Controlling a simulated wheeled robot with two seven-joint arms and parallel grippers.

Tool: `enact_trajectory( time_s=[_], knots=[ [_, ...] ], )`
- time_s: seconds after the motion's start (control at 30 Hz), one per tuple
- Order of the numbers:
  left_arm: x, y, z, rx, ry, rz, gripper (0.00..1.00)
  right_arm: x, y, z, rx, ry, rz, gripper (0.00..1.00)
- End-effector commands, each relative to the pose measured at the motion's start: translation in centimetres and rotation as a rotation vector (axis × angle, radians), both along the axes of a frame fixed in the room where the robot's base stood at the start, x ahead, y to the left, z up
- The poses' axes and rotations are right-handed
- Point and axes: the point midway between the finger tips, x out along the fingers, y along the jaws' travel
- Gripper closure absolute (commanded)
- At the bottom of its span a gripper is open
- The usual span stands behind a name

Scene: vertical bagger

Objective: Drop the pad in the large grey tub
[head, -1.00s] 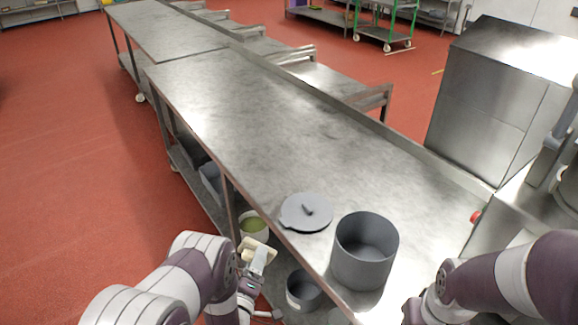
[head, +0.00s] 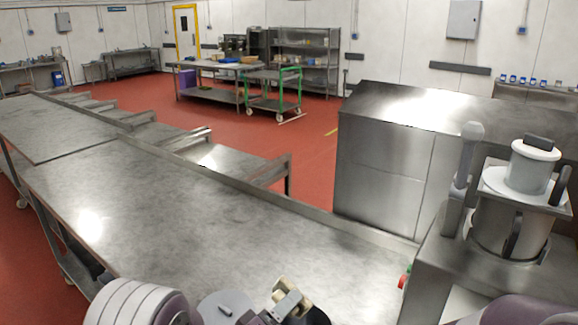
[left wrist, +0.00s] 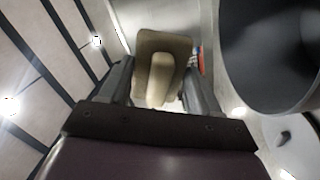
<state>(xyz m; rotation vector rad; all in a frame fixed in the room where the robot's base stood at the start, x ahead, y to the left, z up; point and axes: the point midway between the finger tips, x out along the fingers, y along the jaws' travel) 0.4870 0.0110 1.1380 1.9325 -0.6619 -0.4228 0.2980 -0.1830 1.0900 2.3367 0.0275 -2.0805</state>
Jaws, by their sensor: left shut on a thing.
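The pad (head: 283,284), a beige block with a raised grip, is held in my left gripper (head: 286,302) at the bottom middle of the head view. In the left wrist view the pad (left wrist: 162,52) sits between the two fingers, which are shut on it. The large grey tub (left wrist: 265,60) fills the upper right of that view, beside the pad. My right gripper is out of view.
The table beyond is clear. A steel machine (head: 515,215) stands at the right, with a red and green button (head: 405,277) near it.

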Motion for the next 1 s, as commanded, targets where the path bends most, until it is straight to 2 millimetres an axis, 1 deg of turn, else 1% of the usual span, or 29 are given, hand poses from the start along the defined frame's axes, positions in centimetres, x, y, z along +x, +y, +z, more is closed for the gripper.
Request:
enact_trajectory(
  time_s=[0.03,0.07,0.33,0.37,0.4,0.43,0.77,0.87,1.0],
  knots=[
    [0.0,0.0,-1.1,0.0,0.0,0.001,0.83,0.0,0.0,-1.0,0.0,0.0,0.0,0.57],
    [0.0,0.0,-1.2,-0.001,-0.001,0.0,0.83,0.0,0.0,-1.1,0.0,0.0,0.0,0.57],
    [0.0,0.0,-1.2,-0.001,-0.001,0.0,0.83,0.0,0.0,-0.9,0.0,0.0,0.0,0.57],
    [0.0,0.0,-1.2,-0.001,-0.001,0.0,0.28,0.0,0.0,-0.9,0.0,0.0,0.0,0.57],
    [0.0,0.0,-1.2,0.0,0.0,0.001,0.15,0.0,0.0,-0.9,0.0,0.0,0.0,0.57],
    [0.0,0.0,-1.2,0.0,0.0,0.001,0.08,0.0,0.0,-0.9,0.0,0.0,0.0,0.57],
    [-0.2,0.2,-1.2,-0.001,-0.001,0.002,0.08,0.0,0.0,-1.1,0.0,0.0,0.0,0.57],
    [-1.0,0.9,-1.3,-0.001,-0.001,0.004,0.08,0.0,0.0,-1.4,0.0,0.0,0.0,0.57],
    [-3.5,3.0,-1.5,-0.001,-0.001,0.007,0.08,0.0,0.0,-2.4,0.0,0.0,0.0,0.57]
  ],
)
